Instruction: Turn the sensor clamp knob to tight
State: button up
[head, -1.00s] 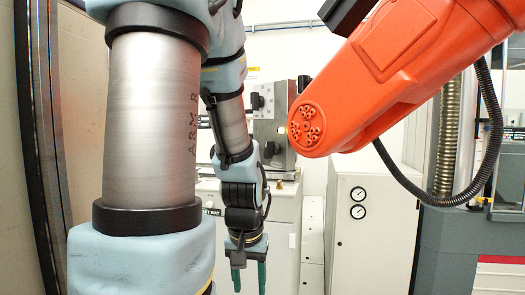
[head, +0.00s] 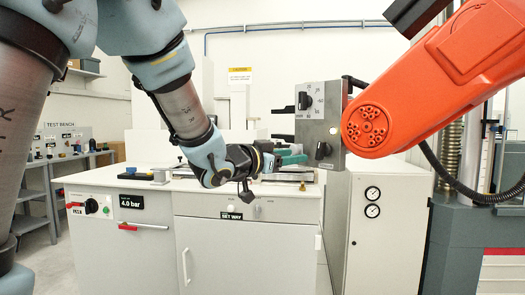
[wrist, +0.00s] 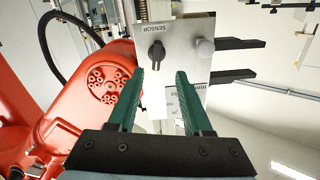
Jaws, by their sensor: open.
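The sensor clamp knob (wrist: 155,54) is a black knob with a raised bar, beside the word SENSOR on a grey panel (wrist: 180,28) in the wrist view. The bar looks roughly vertical there; I cannot read a tight mark. In the head view the knob (head: 323,150) is low on the grey unit. My gripper (wrist: 160,74) is open, with two green fingers pointing at the panel. The knob shows beyond the gap between the fingertips, and I see no contact. In the head view my gripper (head: 294,158) is level with the knob, just left of it.
A black dial with scale marks (head: 305,101) sits higher on the unit. A red robot arm (head: 430,85) stands close on the right. Black bars (wrist: 235,43) stick out sideways. A white cabinet bench (head: 240,255) is below.

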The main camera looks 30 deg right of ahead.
aim_at(318, 150)
jog(key=shift+g, duration=0.3)
jog(key=d+p, duration=0.1)
jog(key=d, duration=0.2)
jog(key=w+d+p, duration=0.1)
jog(key=d, duration=0.3)
jog(key=d+p, duration=0.1)
jog(key=d, duration=0.2)
jog(key=shift+w+d+r+p, duration=0.15)
jog(key=shift+w+r+p, duration=0.15)
jog(key=shift+w+r, duration=0.1)
grip_shut()
